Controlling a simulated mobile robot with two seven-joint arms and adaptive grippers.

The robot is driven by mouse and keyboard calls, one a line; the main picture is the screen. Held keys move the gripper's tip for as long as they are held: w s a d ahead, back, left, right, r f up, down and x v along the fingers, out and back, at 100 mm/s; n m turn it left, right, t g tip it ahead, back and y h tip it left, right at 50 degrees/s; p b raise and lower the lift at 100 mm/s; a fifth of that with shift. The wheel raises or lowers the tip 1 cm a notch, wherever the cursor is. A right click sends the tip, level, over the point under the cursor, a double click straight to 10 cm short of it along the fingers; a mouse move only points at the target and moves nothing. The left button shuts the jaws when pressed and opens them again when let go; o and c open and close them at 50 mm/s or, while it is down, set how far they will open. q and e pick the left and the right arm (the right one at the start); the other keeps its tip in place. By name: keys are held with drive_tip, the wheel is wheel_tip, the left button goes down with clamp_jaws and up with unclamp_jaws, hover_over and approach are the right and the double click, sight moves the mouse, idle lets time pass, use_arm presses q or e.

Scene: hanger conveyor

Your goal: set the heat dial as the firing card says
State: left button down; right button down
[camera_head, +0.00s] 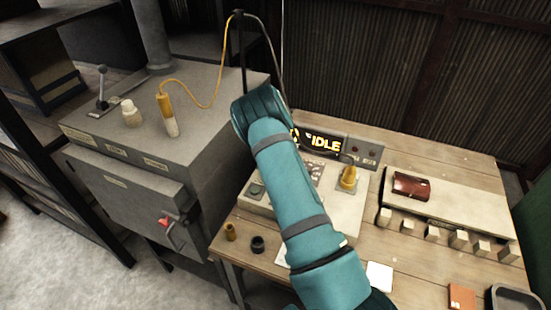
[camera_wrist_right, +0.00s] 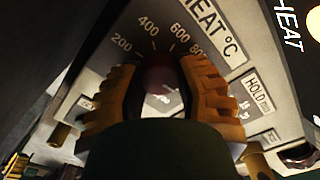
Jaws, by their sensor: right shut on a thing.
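In the right wrist view my right gripper (camera_wrist_right: 160,88) is shut on the heat dial (camera_wrist_right: 156,74), a dark reddish knob with one yellow finger on each side. The scale (camera_wrist_right: 149,28) above it shows 200, 400, 600 and part of a further number, under the label HEAT °C. Shadow hides the dial's pointer, so I cannot tell its setting.
A display (camera_head: 324,143) reads IDLE at the back of the bench. A yellow knob-like piece (camera_head: 348,178) stands on the control box. A grey kiln-like cabinet (camera_head: 150,195) stands left. Several small blocks, a dark red piece (camera_head: 411,187) and a tray (camera_head: 514,298) are at right.

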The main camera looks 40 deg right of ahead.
drive_tip(key=shift+a+f+m, duration=0.1)
drive_tip(key=shift+m, duration=0.9)
drive_tip(key=shift+s, duration=0.1)
drive_tip(key=c, duration=0.6)
unclamp_jaws()
drive_tip(key=shift+o, duration=0.2)
drive_tip(key=shift+r, duration=0.6)
wheel_tip(320, 180, up, 11)
